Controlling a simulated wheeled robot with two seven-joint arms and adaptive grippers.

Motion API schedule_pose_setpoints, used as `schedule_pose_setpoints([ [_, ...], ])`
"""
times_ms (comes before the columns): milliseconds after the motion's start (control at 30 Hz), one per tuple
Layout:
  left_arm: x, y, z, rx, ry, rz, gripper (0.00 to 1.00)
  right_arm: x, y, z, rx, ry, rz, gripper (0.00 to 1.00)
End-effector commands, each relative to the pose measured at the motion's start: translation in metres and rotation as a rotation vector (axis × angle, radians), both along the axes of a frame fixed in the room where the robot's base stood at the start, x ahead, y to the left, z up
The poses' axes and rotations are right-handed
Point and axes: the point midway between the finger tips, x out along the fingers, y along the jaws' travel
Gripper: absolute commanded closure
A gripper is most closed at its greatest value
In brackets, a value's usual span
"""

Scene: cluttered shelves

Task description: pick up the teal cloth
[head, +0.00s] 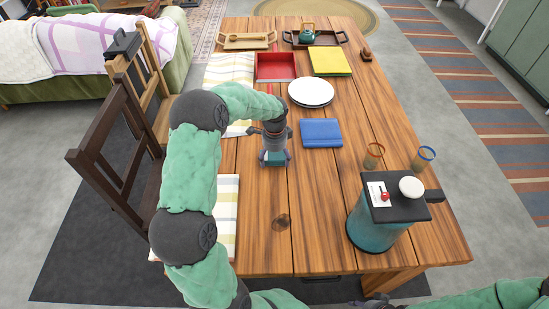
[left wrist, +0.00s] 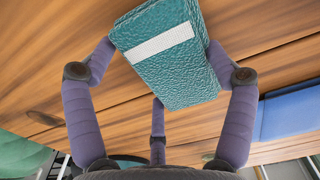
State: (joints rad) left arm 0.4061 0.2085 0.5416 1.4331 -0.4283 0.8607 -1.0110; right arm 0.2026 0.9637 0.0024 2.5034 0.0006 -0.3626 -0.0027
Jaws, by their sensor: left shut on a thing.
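The teal cloth (left wrist: 160,75) is a folded, textured block with a pale strip across it. In the left wrist view it sits between the purple fingers of my left gripper (left wrist: 160,58), which are shut on it. In the head view my left gripper (head: 274,155) points down over the middle of the wooden table, and a bit of the teal cloth (head: 273,159) shows at its fingertips. I cannot tell whether the cloth touches the table. Of my right gripper only a dark part (head: 377,301) shows at the bottom edge; its fingers cannot be made out.
On the wooden table (head: 290,225) a blue cloth (head: 321,133) lies right of the gripper, with white plates (head: 311,92), a red tray (head: 276,67) and a yellow cloth (head: 330,61) beyond. A teal, dark-topped container (head: 375,228) and two cups stand at right. Chairs (head: 115,150) line the left.

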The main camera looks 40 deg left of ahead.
Motion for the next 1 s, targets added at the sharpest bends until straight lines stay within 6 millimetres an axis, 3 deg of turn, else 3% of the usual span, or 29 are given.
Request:
schedule_pose_setpoints([
  [333,-0.001,0.0,0.004,-0.001,0.002,-0.001,0.46,0.0,0.0,0.002,0.0,0.0,0.0,0.53],
  [600,0.0,-0.001,0.036,0.0,0.0,-0.001,0.46,0.0,0.0,0.015,0.0,0.0,0.0,0.53],
  [900,-0.015,-0.049,0.095,0.0,-0.001,-0.005,0.46,0.0,0.0,0.045,0.0,0.0,0.0,0.53],
  [1000,-0.023,-0.072,0.105,0.0,0.0,-0.006,0.46,0.0,0.0,0.053,0.0,0.0,0.0,0.53],
])
